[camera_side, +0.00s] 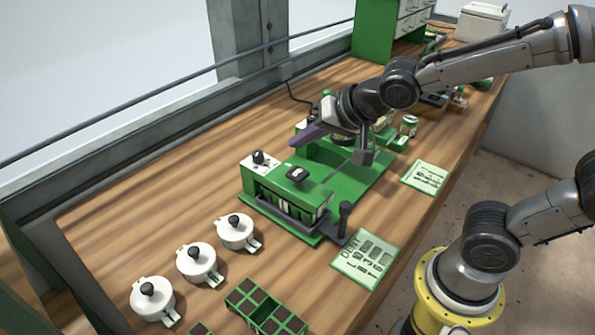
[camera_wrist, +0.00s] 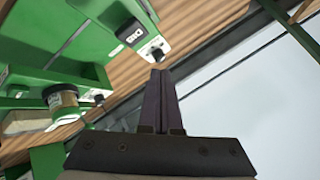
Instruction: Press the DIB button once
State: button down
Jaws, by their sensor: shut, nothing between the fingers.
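The green tray seeder (camera_side: 277,213) stands in the middle of the wooden bench. A white panel with a black knob (camera_side: 259,157) sits at its left corner, and a dark block (camera_side: 297,174) is on its top. I cannot read a DIB label on either. My gripper (camera_side: 292,144) is shut and empty, its purple fingers above and behind the seeder, apart from it. In the wrist view the shut fingers (camera_wrist: 158,75) point toward a round black knob (camera_wrist: 155,53) on a white panel; a dark, marked plate (camera_wrist: 130,32) is beside it.
White lidded pots (camera_side: 198,264) stand front left, near a green celled tray (camera_side: 265,308). A black lever (camera_side: 344,214) rises at the seeder's right. Printed cards (camera_side: 366,258) lie along the bench's right side. A small tin (camera_side: 409,125) stands behind. The bench's left is clear.

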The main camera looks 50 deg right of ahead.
aim_at(294, 172)
jog(key=shift+f, duration=2.3)
jog(key=shift+f, duration=0.15)
jog(key=shift+f, duration=0.25)
jog(key=shift+f, duration=0.85)
dwell(1.3)
jog(key=shift+r, duration=1.25)
jog(key=shift+r, duration=2.5)
